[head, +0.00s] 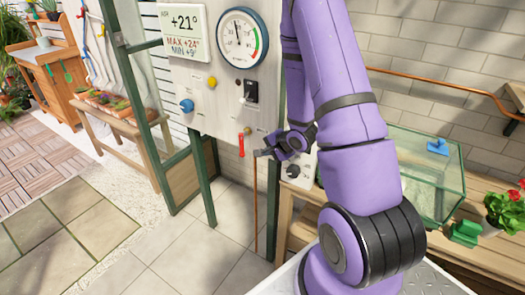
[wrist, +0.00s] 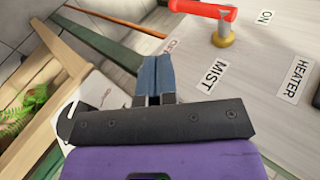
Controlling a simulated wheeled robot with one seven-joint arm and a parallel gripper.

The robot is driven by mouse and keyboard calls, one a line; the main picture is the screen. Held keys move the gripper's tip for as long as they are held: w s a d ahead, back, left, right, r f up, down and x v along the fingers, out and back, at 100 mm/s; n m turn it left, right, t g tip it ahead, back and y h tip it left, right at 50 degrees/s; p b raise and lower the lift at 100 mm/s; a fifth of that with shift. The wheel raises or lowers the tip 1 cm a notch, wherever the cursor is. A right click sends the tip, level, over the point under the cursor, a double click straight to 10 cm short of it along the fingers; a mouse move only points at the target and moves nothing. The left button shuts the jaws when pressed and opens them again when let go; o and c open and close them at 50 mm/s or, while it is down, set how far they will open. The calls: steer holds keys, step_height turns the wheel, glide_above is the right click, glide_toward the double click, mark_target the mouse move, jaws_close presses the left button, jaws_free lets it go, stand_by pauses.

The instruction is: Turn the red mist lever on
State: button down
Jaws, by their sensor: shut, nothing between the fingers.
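The red mist lever (head: 241,145) hangs downward low on the pale control panel (head: 222,112) in the head view. In the wrist view the red lever (wrist: 203,9) lies along the top edge, partly cut off, on a brass pivot (wrist: 222,38). The MIST label (wrist: 214,78) is beside it, and the ON label (wrist: 265,17) is beyond the pivot. My gripper (head: 260,153) is just right of the lever's lower end in the head view. In the wrist view its blue fingertips (wrist: 155,70) are together and empty, with a visible gap to the lever.
Above the lever are a black switch (head: 251,91), a yellow button (head: 212,82) and a round gauge (head: 242,37). A blue knob (head: 187,105) is to the left. A glass tank (head: 430,175) stands on the wooden bench at right. Floor below the panel is clear.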

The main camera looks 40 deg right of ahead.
mark_target(244, 155)
steer(key=x, duration=0.3)
steer(key=w+r+x, duration=0.1)
steer(key=x, duration=0.6)
steer(key=shift+w+a, duration=0.2)
steer(key=shift+w, duration=0.3)
steer(key=shift+w+r, duration=0.1)
steer(key=shift+w, duration=0.35)
steer(key=shift+w, duration=0.1)
